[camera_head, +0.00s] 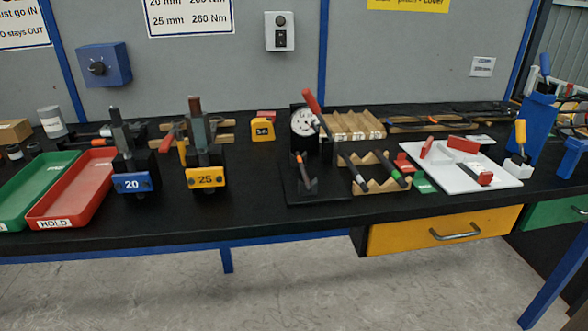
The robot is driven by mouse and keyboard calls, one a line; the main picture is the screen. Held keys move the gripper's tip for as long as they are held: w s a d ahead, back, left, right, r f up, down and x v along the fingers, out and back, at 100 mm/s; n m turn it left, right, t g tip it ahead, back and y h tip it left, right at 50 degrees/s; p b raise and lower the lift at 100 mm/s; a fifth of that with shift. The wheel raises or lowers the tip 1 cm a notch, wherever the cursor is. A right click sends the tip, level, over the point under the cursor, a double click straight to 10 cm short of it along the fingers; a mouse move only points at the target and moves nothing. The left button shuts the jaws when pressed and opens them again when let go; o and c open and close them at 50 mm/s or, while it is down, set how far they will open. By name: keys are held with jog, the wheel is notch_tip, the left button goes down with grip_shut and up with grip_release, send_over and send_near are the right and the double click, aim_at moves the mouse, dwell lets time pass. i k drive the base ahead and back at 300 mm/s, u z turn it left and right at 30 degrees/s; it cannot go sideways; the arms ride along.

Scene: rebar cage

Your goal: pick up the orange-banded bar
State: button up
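A short dark bar with an orange stretch (303,170) is at the front of the black gauge stand (318,193), tilted, with its lower end by a dark block. It is small, so I cannot tell exactly how it is held there. Two other dark bars lie on a notched wooden rack (375,185) just to the right; one (354,172) has a pale end, the other (389,169) a green band. My gripper is not in view.
A round dial and red-handled lever (312,102) rise behind the orange-banded bar. A white board (462,178) lies right. The bench front has some clear room.

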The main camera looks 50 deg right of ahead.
aim_at(305, 176)
jog(key=z, duration=0.2)
jog(key=k, duration=1.9)
jog(key=u, duration=0.8)
jog(key=i, duration=0.5)
jog(key=u, duration=0.15)
